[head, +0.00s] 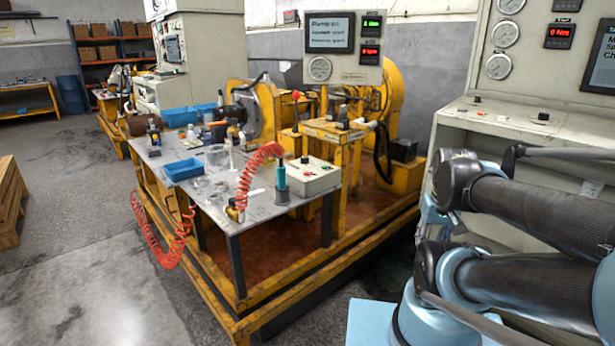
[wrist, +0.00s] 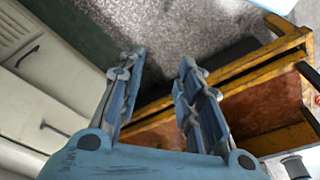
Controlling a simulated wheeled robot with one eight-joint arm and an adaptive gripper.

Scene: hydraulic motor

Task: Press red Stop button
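A light grey control box (head: 313,180) with small coloured buttons and a black knob sits on the near right end of the metal worktable. Its buttons are too small for me to read labels or be sure which one is Stop. More small buttons sit on the sloped panel of the cream console (head: 484,112) at the right, also unreadable. My gripper (wrist: 160,65) shows in the wrist view with its two blue fingers apart and nothing between them. It hangs over floor beside the yellow frame. The head view shows my arm at the lower right but not the gripper.
The metal worktable (head: 213,205) stands on a yellow frame (head: 205,287). A coiled red hose (head: 248,178) and a teal-topped tool (head: 281,183) stand just left of the control box. A display panel (head: 342,45) rises behind. Open floor lies at the left.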

